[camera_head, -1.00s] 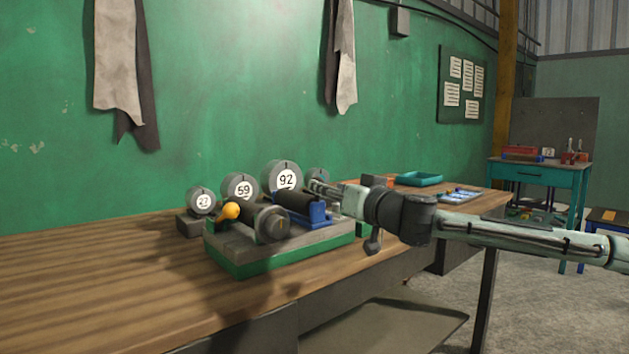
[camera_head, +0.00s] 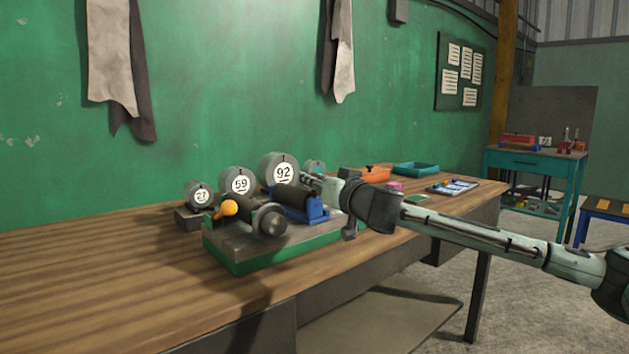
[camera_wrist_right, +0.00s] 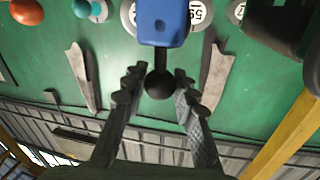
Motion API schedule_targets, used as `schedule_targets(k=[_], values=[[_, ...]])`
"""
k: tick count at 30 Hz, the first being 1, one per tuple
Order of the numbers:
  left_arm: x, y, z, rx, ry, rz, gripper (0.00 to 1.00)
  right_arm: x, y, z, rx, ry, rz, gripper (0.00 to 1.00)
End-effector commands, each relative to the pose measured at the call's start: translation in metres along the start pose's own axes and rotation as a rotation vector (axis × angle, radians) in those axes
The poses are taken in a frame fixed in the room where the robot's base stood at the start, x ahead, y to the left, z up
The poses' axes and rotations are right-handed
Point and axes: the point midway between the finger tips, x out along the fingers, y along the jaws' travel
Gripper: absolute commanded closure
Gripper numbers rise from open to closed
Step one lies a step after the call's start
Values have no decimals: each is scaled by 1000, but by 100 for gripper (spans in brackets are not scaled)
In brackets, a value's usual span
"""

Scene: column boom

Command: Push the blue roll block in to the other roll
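The blue roll block (camera_head: 318,212) sits on the right part of the grey-topped green base (camera_head: 236,263), carrying a dark roll (camera_head: 297,200). The other roll, with a grey end wheel (camera_head: 270,220) and an orange knob (camera_head: 229,208), is to its left. In the right wrist view, the blue block (camera_wrist_right: 163,22) has a black ball knob (camera_wrist_right: 159,85). My right gripper's fingers (camera_wrist_right: 159,82) are apart, one on each side of the knob, with narrow gaps. My left gripper is not in view.
Numbered round dials marked 27 (camera_head: 200,195), 59 (camera_head: 240,182) and 92 (camera_head: 282,171) stand behind the base. The left of the wooden table (camera_head: 90,270) is clear.

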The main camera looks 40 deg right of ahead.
Motion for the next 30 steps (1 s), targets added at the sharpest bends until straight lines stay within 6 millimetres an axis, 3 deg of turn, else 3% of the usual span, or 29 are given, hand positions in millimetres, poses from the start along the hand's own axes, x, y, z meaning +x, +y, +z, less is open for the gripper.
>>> schedule_targets(k=[1, 5, 13, 16, 18, 22, 30], values=[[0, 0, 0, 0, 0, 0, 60, 0, 0, 0, 0, 0, 1, 85], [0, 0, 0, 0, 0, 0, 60, 0, 0, 0, 0, 0, 1, 100], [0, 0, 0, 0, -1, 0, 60, 0, -1, 1, 1, 0, 0, 100], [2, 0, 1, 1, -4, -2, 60, -2, -15, 5, 5, 0, -6, 100], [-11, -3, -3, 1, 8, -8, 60, -5, -30, 9, 7, -2, -8, 100], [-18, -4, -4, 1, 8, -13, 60, -10, -53, 12, 5, 0, -7, 100], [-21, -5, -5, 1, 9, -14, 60, -12, -60, 12, 0, -1, 2, 100]])
